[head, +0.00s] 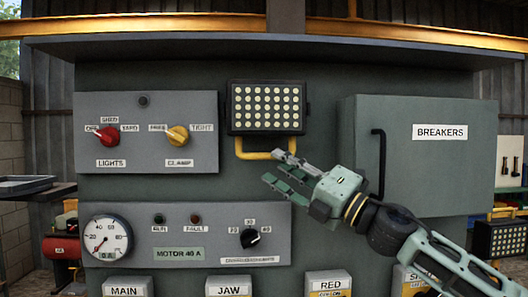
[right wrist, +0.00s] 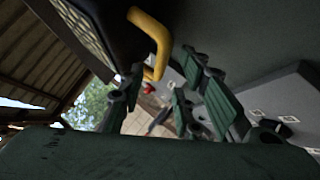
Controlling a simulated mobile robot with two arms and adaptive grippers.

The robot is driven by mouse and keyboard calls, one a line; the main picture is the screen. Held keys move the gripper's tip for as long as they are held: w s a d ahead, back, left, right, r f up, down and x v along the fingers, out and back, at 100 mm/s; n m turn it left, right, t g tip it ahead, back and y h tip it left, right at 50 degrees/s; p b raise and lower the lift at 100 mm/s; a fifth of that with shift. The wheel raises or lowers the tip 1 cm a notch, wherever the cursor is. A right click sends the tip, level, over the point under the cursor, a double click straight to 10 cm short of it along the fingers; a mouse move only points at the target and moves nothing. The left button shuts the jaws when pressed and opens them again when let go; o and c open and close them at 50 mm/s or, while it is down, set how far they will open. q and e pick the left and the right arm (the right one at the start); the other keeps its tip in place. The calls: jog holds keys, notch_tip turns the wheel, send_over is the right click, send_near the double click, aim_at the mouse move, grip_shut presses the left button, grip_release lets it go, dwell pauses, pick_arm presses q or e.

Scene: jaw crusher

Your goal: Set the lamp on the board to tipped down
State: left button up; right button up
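The lamp (head: 266,107) is a dark rectangular floodlight with rows of pale round lights, mounted high on the green board (head: 330,78). Its face points towards me. A yellow bar (head: 240,150) runs under its lower edge; it also shows large in the right wrist view (right wrist: 151,30). My right gripper (head: 271,167) is just below the lamp's lower right part, coming from the lower right. Its fingers are apart with nothing between them. The upper fingertip is close to the yellow bar; I cannot tell whether they touch. My left gripper is not in view.
A grey panel with a red LIGHTS knob (head: 107,136) and a yellow CLAMP knob (head: 178,135) is left of the lamp. A BREAKERS cabinet (head: 440,170) with a dark handle (head: 379,160) stands out at right. A lower panel carries a gauge (head: 106,238) and a black dial (head: 250,238).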

aim_at(267, 158)
jog(key=p+x, duration=0.2)
jog(key=x, duration=0.3)
jog(key=shift+w+a+r, duration=0.15)
jog(key=shift+w+a, duration=0.05)
jog(key=shift+a, duration=0.15)
jog(key=shift+d, duration=0.1)
jog(key=shift+c, duration=0.5)
grip_shut()
